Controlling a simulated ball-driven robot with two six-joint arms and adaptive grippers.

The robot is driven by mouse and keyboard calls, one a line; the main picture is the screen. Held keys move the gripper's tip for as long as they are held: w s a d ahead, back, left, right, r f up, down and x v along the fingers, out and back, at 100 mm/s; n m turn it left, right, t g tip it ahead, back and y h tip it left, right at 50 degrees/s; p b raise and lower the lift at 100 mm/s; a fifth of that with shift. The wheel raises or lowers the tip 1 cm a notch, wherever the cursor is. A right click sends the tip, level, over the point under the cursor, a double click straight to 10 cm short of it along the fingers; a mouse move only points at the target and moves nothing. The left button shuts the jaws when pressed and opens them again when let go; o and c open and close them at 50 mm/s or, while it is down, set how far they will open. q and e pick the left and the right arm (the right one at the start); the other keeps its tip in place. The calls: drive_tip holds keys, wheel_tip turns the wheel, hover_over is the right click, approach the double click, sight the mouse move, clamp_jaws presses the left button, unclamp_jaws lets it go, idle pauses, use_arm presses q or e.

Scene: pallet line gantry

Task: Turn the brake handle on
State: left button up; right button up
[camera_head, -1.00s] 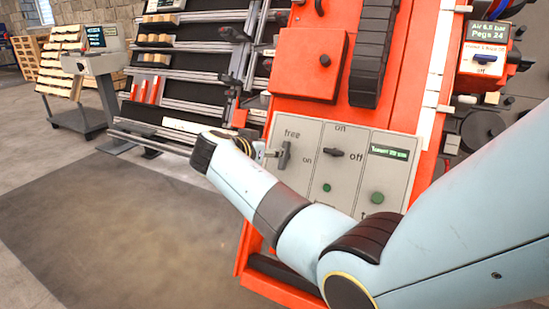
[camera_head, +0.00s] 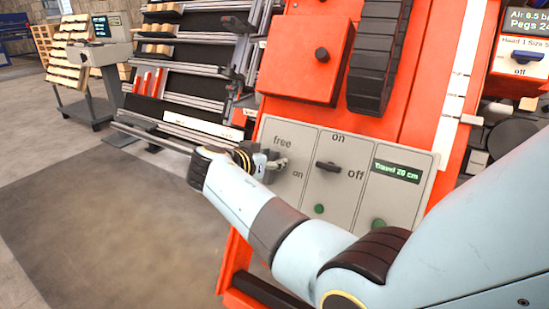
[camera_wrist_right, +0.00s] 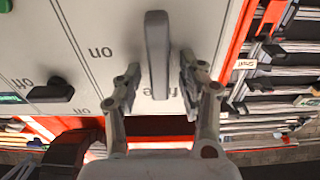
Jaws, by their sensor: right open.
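The brake handle is a dark grey lever on the light grey panel (camera_head: 343,160), between the words "free" and "on". In the right wrist view the brake handle (camera_wrist_right: 157,50) runs upright between the two fingers of my right gripper (camera_wrist_right: 159,75). The fingers are open, one on each side, with a visible gap to the handle. In the head view my right gripper (camera_head: 272,163) is at the panel and hides most of the handle. My left gripper is not in view.
Right of the brake handle sits a black on/off knob (camera_head: 328,167), also seen in the wrist view (camera_wrist_right: 50,90). Above the panel is a red box (camera_head: 303,60) with a black knob. Racks with rails (camera_head: 190,85) stand behind at left. The floor (camera_head: 110,215) at left is clear.

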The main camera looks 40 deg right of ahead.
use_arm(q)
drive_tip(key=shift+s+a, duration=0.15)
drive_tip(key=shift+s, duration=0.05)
use_arm(e)
drive_tip(key=shift+c, duration=0.5)
clamp_jaws()
